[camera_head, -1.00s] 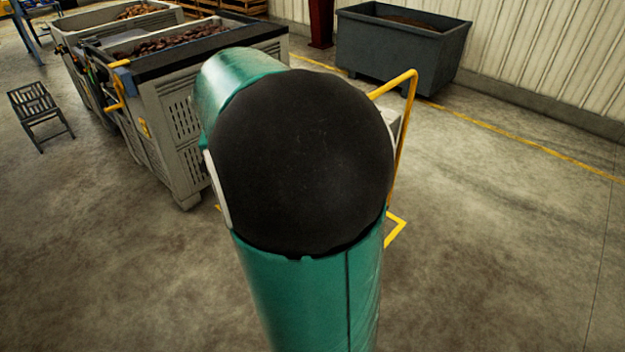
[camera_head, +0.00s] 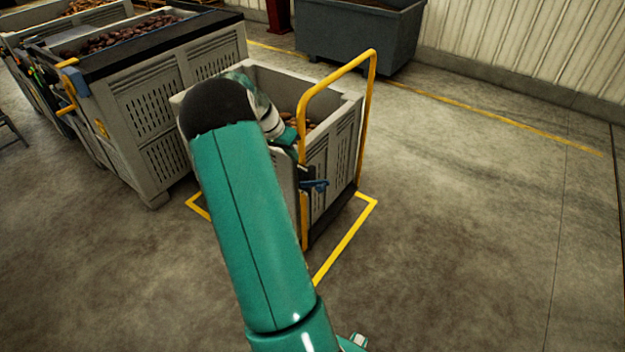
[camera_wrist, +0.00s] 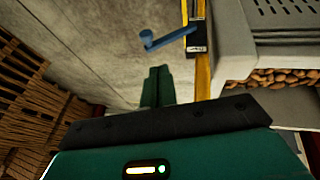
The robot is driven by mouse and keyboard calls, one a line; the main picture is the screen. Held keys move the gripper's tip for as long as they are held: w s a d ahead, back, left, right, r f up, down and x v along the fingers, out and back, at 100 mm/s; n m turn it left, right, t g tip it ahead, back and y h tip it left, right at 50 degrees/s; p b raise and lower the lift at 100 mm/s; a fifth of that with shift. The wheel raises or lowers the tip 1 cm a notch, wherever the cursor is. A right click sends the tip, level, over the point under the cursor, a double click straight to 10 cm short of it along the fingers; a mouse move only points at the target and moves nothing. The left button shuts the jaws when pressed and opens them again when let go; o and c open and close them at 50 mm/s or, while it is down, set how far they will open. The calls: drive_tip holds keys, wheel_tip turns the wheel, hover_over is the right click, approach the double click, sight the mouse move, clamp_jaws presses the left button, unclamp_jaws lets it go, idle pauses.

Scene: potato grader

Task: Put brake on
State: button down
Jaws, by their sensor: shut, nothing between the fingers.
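A blue lever (camera_head: 315,185) sticks out from a dark bracket low on the yellow push handle (camera_head: 371,95) of a potato cart (camera_head: 346,140). In the wrist view the blue lever (camera_wrist: 168,39) runs from the bracket on the yellow post (camera_wrist: 204,70) to a rounded end, clear of my fingers. My gripper (camera_wrist: 157,84) shows there as two green fingers together, empty, beside the yellow post and pointing towards the floor below the lever. In the head view my gripper (camera_head: 290,138) is over the cart's handle side, above the lever, and its fingertips are hard to make out.
The cart stands within a yellow floor marking (camera_head: 345,250). A larger grey potato crate (camera_head: 155,120) stands at its left, and a dark grey bin (camera_head: 360,38) is behind. The floor to the right is clear. Slatted wooden pallets (camera_wrist: 35,90) show in the wrist view.

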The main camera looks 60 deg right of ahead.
drive_tip(key=s+a+x, duration=0.1)
drive_tip(key=x, duration=1.2)
drive_tip(key=shift+s, duration=0.45)
drive_tip(key=shift+f, duration=0.1)
drive_tip(key=shift+s+f, duration=0.1)
